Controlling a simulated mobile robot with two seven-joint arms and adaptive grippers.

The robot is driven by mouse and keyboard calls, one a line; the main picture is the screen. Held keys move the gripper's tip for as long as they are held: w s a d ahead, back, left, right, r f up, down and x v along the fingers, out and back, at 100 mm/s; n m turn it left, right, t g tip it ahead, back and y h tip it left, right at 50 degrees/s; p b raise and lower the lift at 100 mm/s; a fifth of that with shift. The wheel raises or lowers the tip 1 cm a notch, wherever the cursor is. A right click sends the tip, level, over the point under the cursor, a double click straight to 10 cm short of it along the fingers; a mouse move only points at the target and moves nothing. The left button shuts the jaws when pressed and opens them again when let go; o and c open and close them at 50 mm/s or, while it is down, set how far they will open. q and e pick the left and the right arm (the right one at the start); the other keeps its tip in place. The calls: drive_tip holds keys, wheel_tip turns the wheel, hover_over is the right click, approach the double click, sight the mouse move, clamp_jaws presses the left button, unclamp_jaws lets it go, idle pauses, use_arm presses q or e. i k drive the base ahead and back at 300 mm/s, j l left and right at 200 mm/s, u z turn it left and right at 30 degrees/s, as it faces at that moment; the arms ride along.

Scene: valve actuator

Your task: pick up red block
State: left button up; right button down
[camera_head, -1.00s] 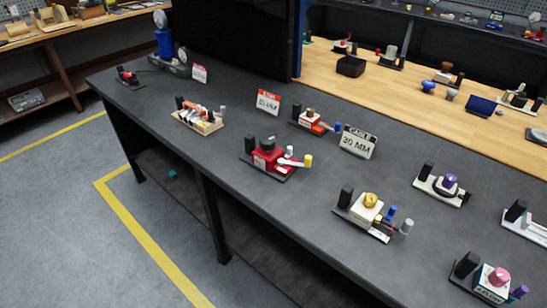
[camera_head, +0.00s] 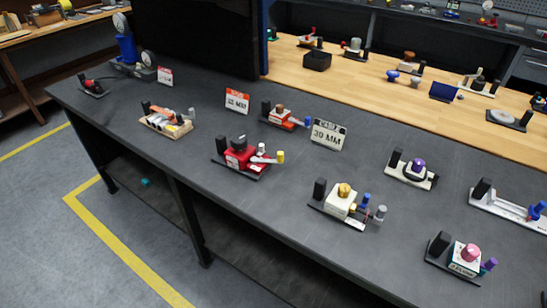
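A red block (camera_head: 240,157) with a black knob on top sits on a dark base on the black table (camera_head: 290,210), left of the middle. A white lever with a yellow-tipped peg sticks out to its right, and a black post stands at its left. A second, smaller red-orange block (camera_head: 279,115) sits behind it, with a brown knob and a blue-tipped peg. I cannot tell from the view alone which one the task names. Neither of my grippers is in view.
Similar units stand nearby: an orange-white one (camera_head: 168,122), a cream one with a gold knob (camera_head: 341,200), a purple-knobbed one (camera_head: 415,168) and a pink-knobbed one (camera_head: 464,258). A "30 MM" sign (camera_head: 328,134) stands behind. A wooden bench (camera_head: 350,90) lies beyond.

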sight(242, 164)
drive_tip(key=z, duration=0.15)
drive_tip(key=i+j+z, duration=0.25)
drive_tip(key=j+z, duration=0.25)
drive_tip(key=j, duration=0.25)
drive_tip(key=i+j+z, duration=0.15)
drive_tip(key=j+z, duration=0.15)
drive_tip(key=j, duration=0.15)
drive_tip(key=j+z, duration=0.25)
drive_tip(key=j, duration=0.55)
drive_tip(key=i+j, duration=0.1)
drive_tip(key=j, duration=0.3)
